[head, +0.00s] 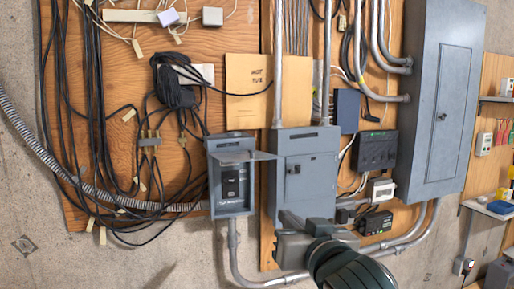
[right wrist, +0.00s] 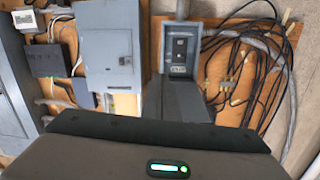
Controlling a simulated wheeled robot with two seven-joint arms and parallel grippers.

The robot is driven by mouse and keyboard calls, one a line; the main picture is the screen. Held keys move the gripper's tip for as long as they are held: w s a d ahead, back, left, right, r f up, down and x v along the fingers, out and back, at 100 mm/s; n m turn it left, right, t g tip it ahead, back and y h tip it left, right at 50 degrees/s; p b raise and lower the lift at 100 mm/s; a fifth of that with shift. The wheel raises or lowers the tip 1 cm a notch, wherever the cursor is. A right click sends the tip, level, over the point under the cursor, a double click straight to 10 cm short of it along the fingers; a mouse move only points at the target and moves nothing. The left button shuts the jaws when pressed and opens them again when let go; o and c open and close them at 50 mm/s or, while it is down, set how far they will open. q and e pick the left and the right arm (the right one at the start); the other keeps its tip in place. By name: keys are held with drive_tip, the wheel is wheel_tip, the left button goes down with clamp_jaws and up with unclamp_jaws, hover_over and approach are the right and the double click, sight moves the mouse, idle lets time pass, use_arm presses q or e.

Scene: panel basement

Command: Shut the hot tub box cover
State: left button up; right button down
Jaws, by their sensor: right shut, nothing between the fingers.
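The hot tub box is a small grey box (head: 231,190) on the wooden board, with a black switch inside its open front. Its cover (head: 248,157) is raised and sticks out from the box's top edge. The box also shows, upside down, in the right wrist view (right wrist: 181,45), with the dark cover (right wrist: 178,102) beyond my gripper's body. My right gripper (head: 302,222) is shut and empty, below and right of the box and apart from the cover in the head view. My left gripper is out of view.
A larger grey box (head: 305,185) stands just right of the hot tub box. A tall grey panel (head: 437,100) and a black device (head: 375,151) are further right. Loose black cables (head: 95,110) hang at left. A conduit (head: 233,250) runs below the box.

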drive_tip(key=s+a+r+t+y, duration=0.1)
drive_tip(key=r, duration=0.7)
drive_tip(key=s+a+r+t, duration=0.1)
drive_tip(key=s+a+r, duration=0.1)
drive_tip(key=r, duration=0.5)
drive_tip(key=shift+s+a+r+n+t+y, duration=0.15)
drive_tip(key=shift+s+r+n+t+y, duration=0.15)
drive_tip(key=shift+r+y, duration=0.1)
drive_tip(key=w+a+p, duration=0.1)
drive_tip(key=w+p, duration=0.1)
drive_tip(key=w, duration=0.1)
drive_tip(key=w+a+p, duration=0.1)
drive_tip(key=w+p, duration=0.1)
drive_tip(key=w, duration=0.1)
drive_tip(key=w+p, duration=0.3)
drive_tip(key=shift+w+a+f, duration=0.1)
drive_tip(key=shift+a+f, duration=0.25)
drive_tip(key=shift+a, duration=0.05)
drive_tip(key=shift+s+f, duration=0.2)
drive_tip(key=shift+f, duration=0.55)
